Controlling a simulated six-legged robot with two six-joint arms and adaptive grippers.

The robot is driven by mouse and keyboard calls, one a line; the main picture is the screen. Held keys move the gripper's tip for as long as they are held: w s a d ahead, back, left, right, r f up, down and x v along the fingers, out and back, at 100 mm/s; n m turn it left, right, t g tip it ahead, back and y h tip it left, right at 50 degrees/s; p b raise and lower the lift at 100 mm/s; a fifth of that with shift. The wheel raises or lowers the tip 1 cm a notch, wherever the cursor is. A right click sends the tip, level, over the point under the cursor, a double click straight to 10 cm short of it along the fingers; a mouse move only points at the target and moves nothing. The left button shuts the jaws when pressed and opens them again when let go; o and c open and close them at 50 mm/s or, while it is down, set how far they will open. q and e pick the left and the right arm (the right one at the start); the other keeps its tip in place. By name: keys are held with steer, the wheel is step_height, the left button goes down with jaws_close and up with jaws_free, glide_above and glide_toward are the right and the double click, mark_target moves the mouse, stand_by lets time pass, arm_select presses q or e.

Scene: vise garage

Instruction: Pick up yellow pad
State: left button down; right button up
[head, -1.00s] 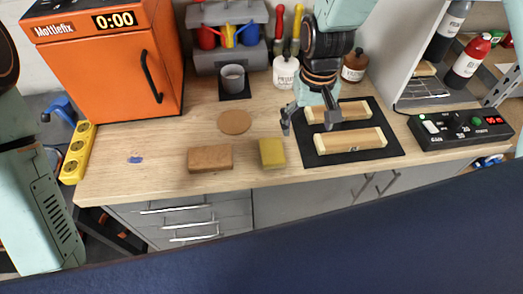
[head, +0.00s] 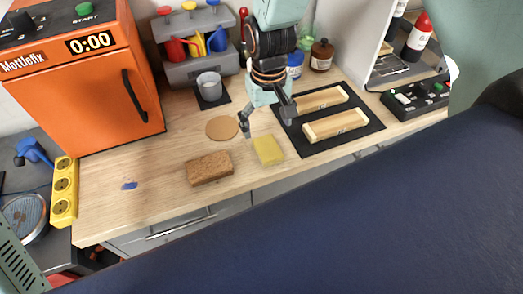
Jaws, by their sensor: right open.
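The yellow pad (head: 268,150) lies flat on the wooden workbench (head: 160,148), near its front edge. My right gripper (head: 268,122) hangs above the bench, just behind the pad, fingers pointing down and spread apart. It is open and empty, and does not appear to touch the pad. My left gripper is outside the view.
A brown block (head: 209,169) lies left of the pad. A round cork disc (head: 222,128) lies behind them. A black mat (head: 355,138) with two wooden pieces is to the right. An orange machine (head: 90,75) stands at the left.

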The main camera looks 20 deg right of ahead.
mark_target(268, 148)
steer(key=f, duration=0.7)
steer(key=shift+s+d+f, duration=0.1)
steer(key=shift+d+f, duration=0.1)
steer(key=shift+f, duration=0.2)
steer(key=shift+w+f, duration=0.1)
steer(key=shift+w, duration=0.1)
steer(key=shift+c, duration=0.2)
steer(key=shift+s, duration=0.1)
steer(key=c, duration=1)
step_height(268, 148, up, 10)
